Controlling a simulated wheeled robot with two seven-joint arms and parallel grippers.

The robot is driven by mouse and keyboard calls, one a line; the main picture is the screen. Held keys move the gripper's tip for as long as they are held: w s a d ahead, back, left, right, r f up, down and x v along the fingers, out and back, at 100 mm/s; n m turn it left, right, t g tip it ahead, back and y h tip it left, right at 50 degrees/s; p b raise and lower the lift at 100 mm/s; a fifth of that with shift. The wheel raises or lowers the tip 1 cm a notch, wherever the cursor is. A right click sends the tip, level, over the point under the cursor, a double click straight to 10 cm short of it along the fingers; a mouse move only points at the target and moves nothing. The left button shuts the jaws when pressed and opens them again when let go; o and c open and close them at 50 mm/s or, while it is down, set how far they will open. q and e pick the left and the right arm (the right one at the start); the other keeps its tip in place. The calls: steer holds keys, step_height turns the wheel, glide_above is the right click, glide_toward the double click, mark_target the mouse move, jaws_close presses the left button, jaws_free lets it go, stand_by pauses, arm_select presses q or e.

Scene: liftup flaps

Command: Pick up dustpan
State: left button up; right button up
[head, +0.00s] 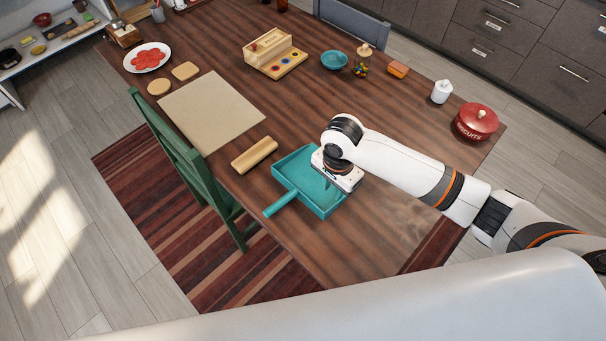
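The teal dustpan (292,166) lies on the wooden table near its front edge. Its handle (280,204) points down and left toward the table's edge. My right gripper (329,187) is over the right part of the pan, pointing down. The gripper's body hides some of the pan, and its fingers are small and mostly covered, so I cannot tell whether they are open or touching the pan. My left gripper does not show.
A tan wooden block (255,154) lies just left of the dustpan. A beige board (211,110) is farther left. A green chair (190,160) stands at the left edge. A red biscuit tin (477,121) and white jar (441,92) stand at right. The table right of the pan is clear.

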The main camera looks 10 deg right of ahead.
glide_above(331, 208)
step_height(331, 208, down, 4)
steer(key=shift+s+f, duration=0.15)
steer(key=shift+f, duration=0.3)
step_height(331, 208, down, 5)
steer(key=shift+p, duration=0.55)
steer(key=shift+f, duration=0.25)
steer(key=shift+c, duration=0.3)
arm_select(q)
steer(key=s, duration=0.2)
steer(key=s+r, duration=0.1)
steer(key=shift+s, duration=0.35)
arm_select(e)
steer(key=shift+w, duration=0.2)
jaws_close()
